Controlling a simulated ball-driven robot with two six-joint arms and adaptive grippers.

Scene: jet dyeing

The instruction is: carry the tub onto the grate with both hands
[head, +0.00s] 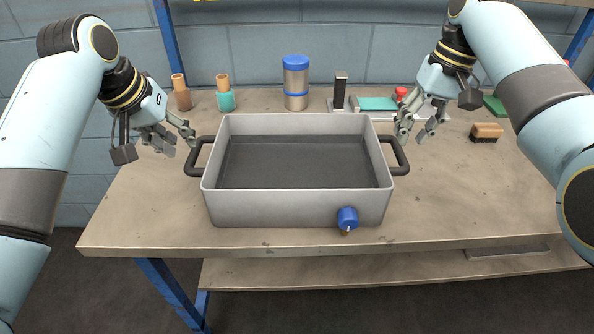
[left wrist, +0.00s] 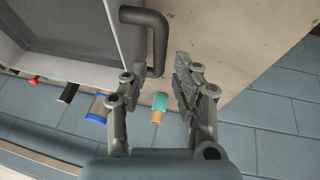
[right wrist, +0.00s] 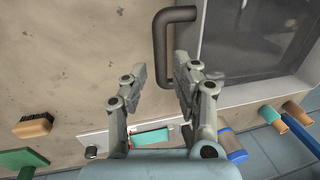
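The tub (head: 290,207) is a light grey rectangular basin with a dark inside, standing level on the workbench. It has a dark left handle (head: 195,160), a dark right handle (head: 401,158) and a blue knob (head: 347,217) on its front wall. My left gripper (head: 179,141) is open and empty, above and just beyond the left handle, which shows ahead of the fingers in the left wrist view (left wrist: 158,40). My right gripper (head: 413,136) is open and empty near the right handle, whose bar lies ahead of the finger gap in the right wrist view (right wrist: 160,45). I cannot make out a grate.
Behind the tub stand two wood-topped bottles, brown (head: 181,98) and teal (head: 225,97), a blue-lidded jar (head: 296,83) and a dark upright block (head: 340,91). A brush (head: 486,132) lies at the right. The workbench (head: 480,205) is clear at front right.

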